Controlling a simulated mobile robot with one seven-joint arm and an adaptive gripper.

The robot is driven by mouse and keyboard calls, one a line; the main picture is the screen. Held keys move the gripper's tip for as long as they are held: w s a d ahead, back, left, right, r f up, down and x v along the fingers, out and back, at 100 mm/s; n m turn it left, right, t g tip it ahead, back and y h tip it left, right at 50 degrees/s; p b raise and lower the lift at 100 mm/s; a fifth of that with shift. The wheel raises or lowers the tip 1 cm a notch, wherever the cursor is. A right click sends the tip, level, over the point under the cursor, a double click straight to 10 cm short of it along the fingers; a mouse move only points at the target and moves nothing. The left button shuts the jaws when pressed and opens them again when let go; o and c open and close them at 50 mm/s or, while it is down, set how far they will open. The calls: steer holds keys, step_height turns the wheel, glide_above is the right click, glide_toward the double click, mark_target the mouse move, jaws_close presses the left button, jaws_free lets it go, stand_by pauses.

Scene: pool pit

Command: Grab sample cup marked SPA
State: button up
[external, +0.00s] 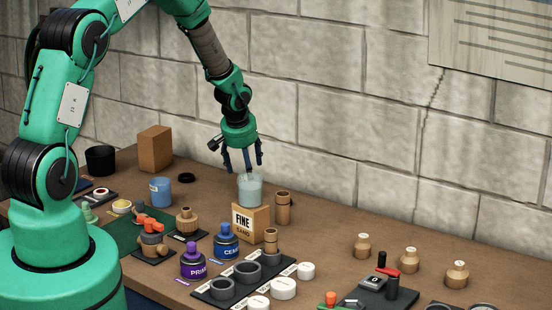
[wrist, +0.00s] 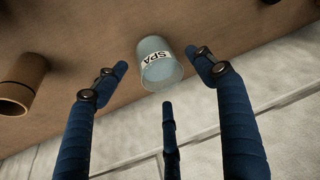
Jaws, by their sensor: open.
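The sample cup marked SPA (wrist: 160,70) is pale grey-blue and translucent, with a white label that appears upside down in the wrist view. In the external view, a pale cup (external: 250,189), apparently the same one, shows just above the FINE SAND box; its lower end meets the box's top edge, and I cannot tell whether it stands on or behind it. My gripper (external: 246,165) is open, fingers pointing down, just above this cup. In the wrist view, the fingers of my gripper (wrist: 158,62) are spread around the cup's outline, with nothing held.
The FINE SAND box (external: 250,224) stands at the front of the cup. A brown cylinder (external: 283,208) stands close to its right. A blue cup (external: 160,191) is further left. Bottles and a dark tray (external: 207,292) with rings crowd the front. The block wall (external: 330,120) rises behind.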

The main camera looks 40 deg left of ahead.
steer(key=shift+f, duration=0.15)
steer(key=shift+x, duration=2.45)
steer(key=shift+w, duration=0.1)
steer(key=c, duration=1.2)
steer(key=shift+r, duration=1.7)
steer(key=shift+s+r, duration=0.15)
steer(key=shift+s, duration=0.15)
steer(key=s+d+r+b, duration=0.1)
steer(key=s+d+b, duration=0.1)
steer(key=s, duration=1.3)
steer(key=shift+r+b, duration=0.2)
steer(key=shift+b, duration=0.25)
